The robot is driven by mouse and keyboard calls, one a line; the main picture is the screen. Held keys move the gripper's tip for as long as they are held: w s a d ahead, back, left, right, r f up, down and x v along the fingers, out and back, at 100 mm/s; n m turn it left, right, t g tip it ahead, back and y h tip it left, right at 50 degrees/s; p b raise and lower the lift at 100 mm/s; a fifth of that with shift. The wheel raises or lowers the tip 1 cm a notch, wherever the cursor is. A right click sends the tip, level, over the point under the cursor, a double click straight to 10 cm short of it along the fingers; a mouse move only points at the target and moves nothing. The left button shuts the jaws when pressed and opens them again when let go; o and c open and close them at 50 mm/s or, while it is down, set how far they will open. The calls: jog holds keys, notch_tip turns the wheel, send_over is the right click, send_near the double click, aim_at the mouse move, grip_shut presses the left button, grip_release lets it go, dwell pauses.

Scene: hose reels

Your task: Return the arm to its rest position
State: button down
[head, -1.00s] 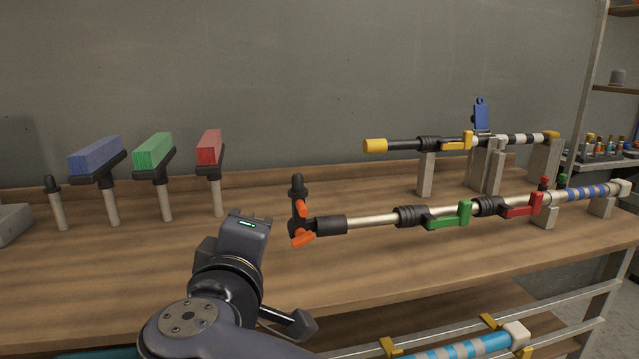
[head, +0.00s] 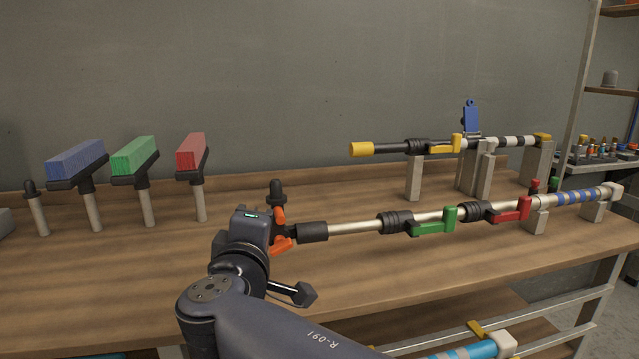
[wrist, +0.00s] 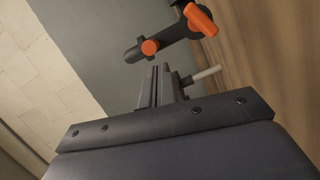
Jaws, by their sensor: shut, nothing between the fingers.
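My arm (head: 215,292) reaches up from the lower middle of the head view over the front of the wooden bench (head: 120,290). My gripper shows in the wrist view, with its fingers (wrist: 160,86) together and nothing between them. In the head view the fingers are hidden behind the wrist housing. A silver pole (head: 355,226) with a black end and orange levers (head: 281,245) lies to the right of the wrist housing. The orange levers also show in the wrist view (wrist: 200,20), beyond the fingers and apart from them in that picture.
Blue (head: 76,160), green (head: 134,155) and red (head: 191,152) brushes stand on posts at the back left. A black pole with a yellow tip (head: 361,149) rests on grey blocks behind. A blue striped pole (head: 465,353) lies below the bench edge. Bare bench top lies at front left.

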jog(key=a+f+n+p, duration=0.1)
jog(key=n+p, duration=0.1)
jog(key=a+f+n+t+p, duration=0.1)
jog(key=n+p, duration=0.1)
jog(key=n, duration=0.1)
jog(key=a+f+n+t+p, duration=0.1)
jog(key=n+p, duration=0.1)
jog(key=p, duration=0.1)
jog(key=shift+s+a+f+n, duration=0.1)
jog(key=shift+s+f+n, duration=0.1)
jog(key=shift+s+n, duration=0.2)
jog(key=shift+f, duration=0.1)
